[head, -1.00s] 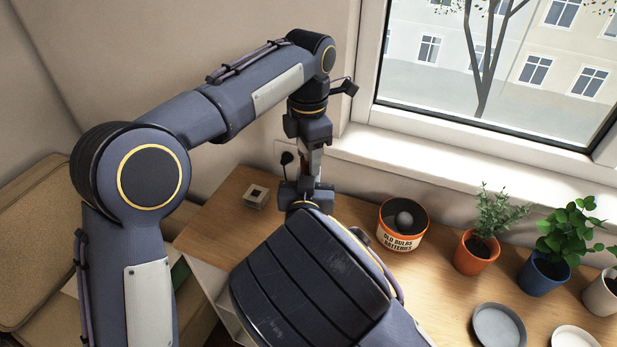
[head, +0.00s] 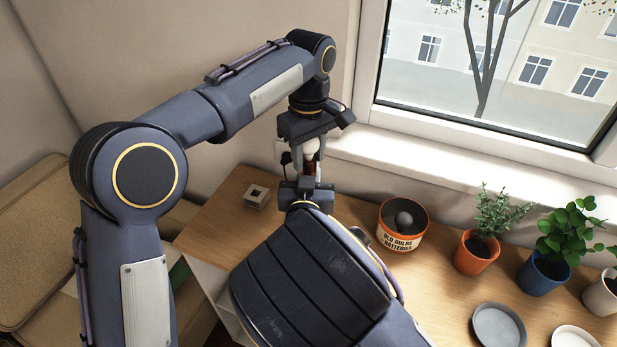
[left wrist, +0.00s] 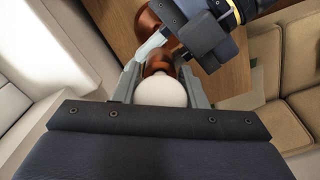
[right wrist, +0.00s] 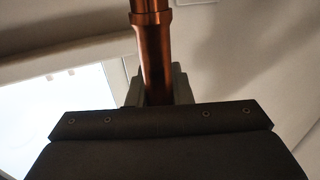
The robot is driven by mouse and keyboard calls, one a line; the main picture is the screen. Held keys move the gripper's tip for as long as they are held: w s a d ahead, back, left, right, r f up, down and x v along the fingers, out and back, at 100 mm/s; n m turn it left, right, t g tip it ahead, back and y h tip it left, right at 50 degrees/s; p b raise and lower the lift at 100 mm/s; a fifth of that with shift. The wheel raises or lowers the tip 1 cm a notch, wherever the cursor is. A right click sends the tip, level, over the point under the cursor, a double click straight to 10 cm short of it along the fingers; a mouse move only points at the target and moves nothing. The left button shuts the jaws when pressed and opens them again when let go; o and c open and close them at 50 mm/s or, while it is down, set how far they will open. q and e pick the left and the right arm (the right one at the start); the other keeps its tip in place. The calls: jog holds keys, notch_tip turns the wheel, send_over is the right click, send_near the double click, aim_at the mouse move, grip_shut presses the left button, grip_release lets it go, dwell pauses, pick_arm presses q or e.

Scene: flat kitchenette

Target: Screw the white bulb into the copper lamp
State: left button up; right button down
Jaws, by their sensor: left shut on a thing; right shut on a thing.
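My left gripper (head: 311,153) points down from above and is shut on the white bulb (head: 311,146). In the left wrist view the bulb (left wrist: 163,92) sits between the two fingers, in line with the copper lamp (left wrist: 157,66) beyond it. The bulb's lower end appears to meet the lamp's top; its thread is hidden, so I cannot tell how deep it sits. My right gripper (head: 306,186) is shut on the copper lamp (head: 309,170) below the bulb. In the right wrist view the lamp's stem (right wrist: 154,55) rises between the fingers.
An orange and white tub (head: 398,240) marked for old bulbs and batteries holds a grey bulb (head: 404,219). A small square holder (head: 257,196) stands left on the wooden top (head: 222,215). Potted plants (head: 476,252) and a grey dish (head: 498,328) are at right, by the window sill.

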pick_arm(q)
jog(key=m, duration=1.5)
jog(key=shift+m, duration=0.4)
jog(key=m, duration=1.8)
jog(key=shift+f, duration=0.1)
jog(key=m, duration=1.6)
